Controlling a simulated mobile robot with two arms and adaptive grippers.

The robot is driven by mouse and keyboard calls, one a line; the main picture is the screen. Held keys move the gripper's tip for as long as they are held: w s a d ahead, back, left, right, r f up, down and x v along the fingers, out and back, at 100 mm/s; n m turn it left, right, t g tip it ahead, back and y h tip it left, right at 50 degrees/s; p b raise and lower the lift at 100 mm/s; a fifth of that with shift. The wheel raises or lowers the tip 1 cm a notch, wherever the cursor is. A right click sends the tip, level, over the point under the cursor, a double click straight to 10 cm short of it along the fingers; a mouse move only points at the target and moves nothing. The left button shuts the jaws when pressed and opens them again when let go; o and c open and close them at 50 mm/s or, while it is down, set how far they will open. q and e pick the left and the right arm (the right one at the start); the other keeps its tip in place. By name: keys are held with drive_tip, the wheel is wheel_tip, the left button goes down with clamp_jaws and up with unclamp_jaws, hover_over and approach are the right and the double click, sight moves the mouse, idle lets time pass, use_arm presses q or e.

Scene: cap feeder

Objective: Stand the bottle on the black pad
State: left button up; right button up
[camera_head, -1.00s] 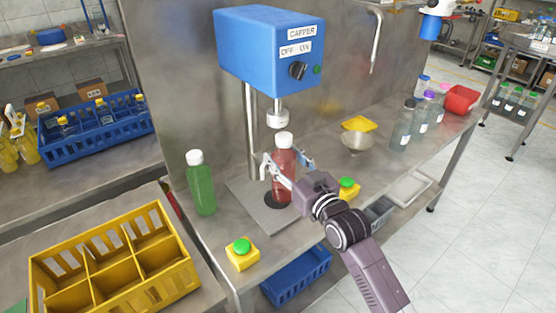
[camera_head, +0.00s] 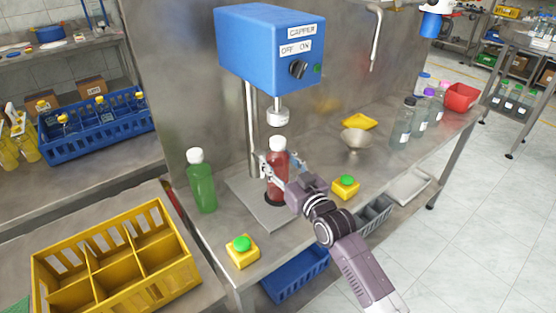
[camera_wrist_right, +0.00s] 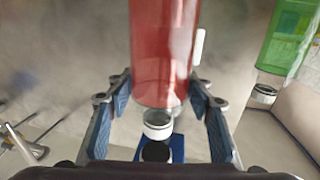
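The red bottle (camera_head: 278,171) with a white cap is upright under the capper's chuck (camera_head: 278,116). Its foot is over the black pad (camera_head: 275,202), whose dark edge shows around it; I cannot tell whether it rests on it or is just above. My right gripper (camera_head: 276,166) has its fingers on both sides of the bottle and looks shut on it. The right wrist view is upside down: the red bottle (camera_wrist_right: 162,55) is between the blue finger pads (camera_wrist_right: 160,85), its white cap (camera_wrist_right: 158,125) pointing down the picture. My left gripper is not in view.
A green bottle (camera_head: 201,188) stands left of the capper's base plate (camera_head: 240,187). Green-buttoned yellow boxes stand in front (camera_head: 242,253) and at right (camera_head: 345,188). A yellow crate (camera_head: 160,275) is at lower left. A metal bowl (camera_head: 355,140) and clear bottles (camera_head: 403,125) stand right.

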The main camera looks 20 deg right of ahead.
drive_tip(key=o, duration=0.4)
drive_tip(key=shift+o, duration=0.2)
drive_tip(key=shift+s+r, duration=0.1)
drive_tip(key=shift+s+d, duration=0.1)
drive_tip(key=shift+s, duration=0.3)
drive_tip(key=s+d+b, duration=0.1)
drive_tip(key=s+d, duration=0.1)
drive_tip(key=s, duration=0.9)
